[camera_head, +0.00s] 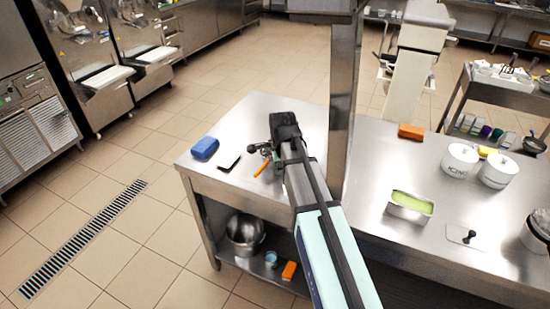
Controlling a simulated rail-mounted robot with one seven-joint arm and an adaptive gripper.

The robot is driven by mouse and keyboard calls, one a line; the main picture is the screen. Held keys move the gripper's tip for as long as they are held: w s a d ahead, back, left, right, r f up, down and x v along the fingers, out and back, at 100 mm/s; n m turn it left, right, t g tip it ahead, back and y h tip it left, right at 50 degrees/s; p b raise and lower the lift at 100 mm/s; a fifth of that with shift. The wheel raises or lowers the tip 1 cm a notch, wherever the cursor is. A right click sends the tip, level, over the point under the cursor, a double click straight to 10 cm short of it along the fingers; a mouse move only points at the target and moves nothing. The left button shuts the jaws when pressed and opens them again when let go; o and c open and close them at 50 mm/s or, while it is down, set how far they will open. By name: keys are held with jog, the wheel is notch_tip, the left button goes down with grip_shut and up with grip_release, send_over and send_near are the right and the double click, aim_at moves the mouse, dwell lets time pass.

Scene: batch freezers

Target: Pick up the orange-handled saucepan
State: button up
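A thin orange handle (262,168) shows on the left steel table, just below and beside my gripper. The pan body it may belong to is hidden behind my gripper and arm. My gripper (260,152) is over this table, its dark fingers close to the handle. They are too small to tell whether they are open or shut, or whether they touch it. A dark pan (534,146) stands on the cart at the far right, with an orange part beside it.
A blue block (205,148) and a small dark-edged item (229,162) lie left of my gripper. A steel post (343,110) rises just right of my arm. White pots (460,160), an orange block (411,131) and a green-filled tray (410,207) occupy the right table.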

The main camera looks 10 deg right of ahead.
jog(key=shift+f, duration=0.1)
grip_shut()
dwell(0.4)
